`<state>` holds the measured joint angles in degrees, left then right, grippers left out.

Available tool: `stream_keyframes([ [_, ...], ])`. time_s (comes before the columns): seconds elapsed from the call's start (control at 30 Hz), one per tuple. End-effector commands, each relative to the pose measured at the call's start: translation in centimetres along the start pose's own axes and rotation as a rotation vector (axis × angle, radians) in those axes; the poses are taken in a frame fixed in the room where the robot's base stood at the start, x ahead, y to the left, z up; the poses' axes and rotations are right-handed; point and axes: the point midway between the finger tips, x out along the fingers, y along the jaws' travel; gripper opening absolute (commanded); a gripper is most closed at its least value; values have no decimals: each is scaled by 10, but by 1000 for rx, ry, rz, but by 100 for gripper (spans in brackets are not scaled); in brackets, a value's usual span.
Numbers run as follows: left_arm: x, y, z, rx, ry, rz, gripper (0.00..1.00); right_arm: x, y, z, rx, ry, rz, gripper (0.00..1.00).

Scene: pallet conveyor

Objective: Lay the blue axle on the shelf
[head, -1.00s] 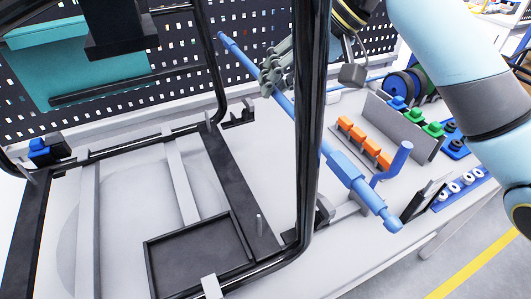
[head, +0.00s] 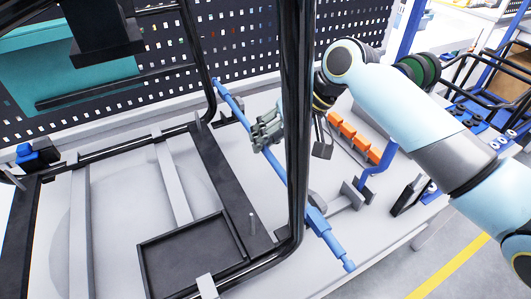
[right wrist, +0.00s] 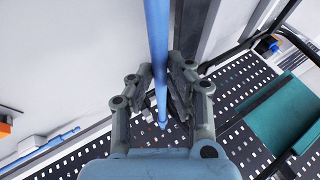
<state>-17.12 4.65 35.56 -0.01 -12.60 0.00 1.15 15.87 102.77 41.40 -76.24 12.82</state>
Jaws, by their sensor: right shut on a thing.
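The long blue axle (head: 318,222) slants from upper left to lower right in the head view. A black upright bar hides part of its middle. My right gripper (head: 268,133) is shut on the axle in its upper half. In the right wrist view the axle (right wrist: 158,45) runs between the fingers of the gripper (right wrist: 160,88). The axle passes behind the black frame and over the pale work surface; I cannot tell whether it touches it. I cannot tell which surface is the shelf. My left gripper is not in view.
A black tubular frame (head: 297,120) with a dark tray (head: 190,255) stands at left and centre. A perforated panel (head: 245,45) is behind.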

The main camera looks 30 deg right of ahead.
Motion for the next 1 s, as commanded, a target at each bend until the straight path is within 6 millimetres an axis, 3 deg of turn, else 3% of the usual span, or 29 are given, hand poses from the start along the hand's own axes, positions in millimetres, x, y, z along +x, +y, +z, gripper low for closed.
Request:
stream_keyframes([
  [0.37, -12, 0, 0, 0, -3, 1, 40, 34, 20, 12, 0, 3, -4, 0],
  [0.6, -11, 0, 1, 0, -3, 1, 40, 38, 22, 14, -2, 5, -3, 0],
  [0.63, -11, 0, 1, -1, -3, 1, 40, 38, 24, 16, 0, 0, 0, 16],
  [0.8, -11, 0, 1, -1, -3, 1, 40, 38, 24, 16, 0, 0, 0, 38],
  [1.0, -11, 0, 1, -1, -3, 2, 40, 38, 24, 16, 0, 0, 0, 38],
])
